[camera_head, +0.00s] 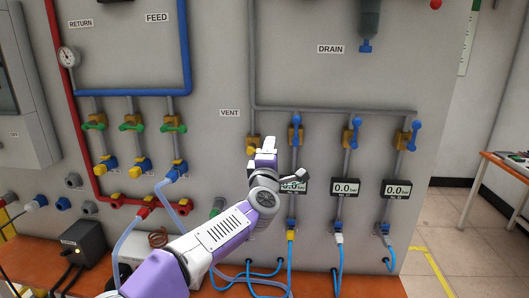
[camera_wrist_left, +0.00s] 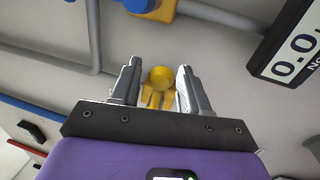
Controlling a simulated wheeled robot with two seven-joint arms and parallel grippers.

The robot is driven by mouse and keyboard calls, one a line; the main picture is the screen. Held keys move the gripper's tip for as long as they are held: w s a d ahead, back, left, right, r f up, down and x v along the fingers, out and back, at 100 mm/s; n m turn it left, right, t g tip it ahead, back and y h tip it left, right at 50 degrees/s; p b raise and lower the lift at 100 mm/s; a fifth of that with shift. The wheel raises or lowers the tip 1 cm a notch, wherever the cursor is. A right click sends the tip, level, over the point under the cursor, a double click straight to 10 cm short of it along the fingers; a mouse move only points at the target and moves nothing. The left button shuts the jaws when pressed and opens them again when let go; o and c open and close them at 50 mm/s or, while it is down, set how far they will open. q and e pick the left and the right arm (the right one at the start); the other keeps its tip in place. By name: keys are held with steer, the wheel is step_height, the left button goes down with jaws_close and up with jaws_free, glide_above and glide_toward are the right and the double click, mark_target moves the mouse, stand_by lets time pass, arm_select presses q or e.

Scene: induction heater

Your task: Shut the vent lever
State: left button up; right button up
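The VENT label (camera_head: 230,113) is on the grey panel. A yellow vent lever (camera_head: 253,142) shows just right of and below it, partly hidden by my left gripper (camera_head: 266,148). In the left wrist view, a yellow knob-ended part (camera_wrist_left: 161,78), seemingly this lever, shows between the two fingers of my left gripper (camera_wrist_left: 160,88). The fingers are apart, with a gap visible on the left side; contact on the right cannot be told. My right gripper is in neither view.
To the right are several brass valves with blue levers (camera_head: 355,133) and display boxes (camera_head: 345,188). Green-handled valves (camera_head: 132,125) sit on the left under the red and blue pipes. Blue hoses (camera_head: 337,255) hang below. A wooden table (camera_head: 510,165) stands at the far right.

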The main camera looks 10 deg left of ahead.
arm_select(q)
steer(key=shift+a, duration=0.5)
steer(key=b+v, duration=0.1)
steer(key=v, duration=0.6)
steer(key=shift+s+d, duration=0.15)
steer(key=shift+s, duration=0.15)
